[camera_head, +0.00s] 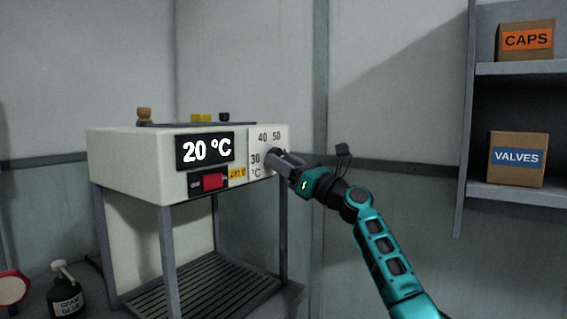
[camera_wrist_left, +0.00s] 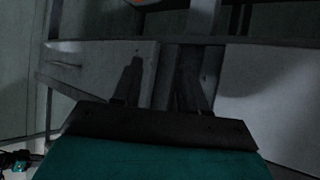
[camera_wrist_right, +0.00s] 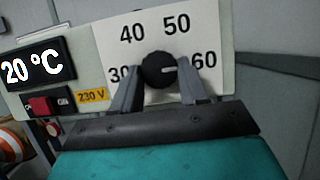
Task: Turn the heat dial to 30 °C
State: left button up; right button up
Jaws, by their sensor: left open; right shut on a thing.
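The heat dial (camera_wrist_right: 158,70) is a round dark knob with a white mark on a white scale plate (camera_wrist_right: 112,58) numbered 30 to 60. In the right wrist view the mark points right, roughly toward 60. The display (camera_head: 205,150) reads 20 °C. My right gripper (camera_wrist_right: 165,80) is shut on the dial, one finger on each side. In the head view my right gripper (camera_head: 277,158) covers most of the dial and the right part of the scale. My left gripper (camera_wrist_left: 158,90) is open in its own dim wrist view, with nothing seen between the fingers, and is outside the head view.
The white machine (camera_head: 135,172) stands on grey legs above a slatted base. A red switch (camera_head: 213,181) sits below the display. A glue bottle (camera_head: 65,292) stands at lower left. A shelf (camera_head: 510,190) with boxes is at right.

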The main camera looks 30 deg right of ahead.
jog(key=shift+c, duration=0.8)
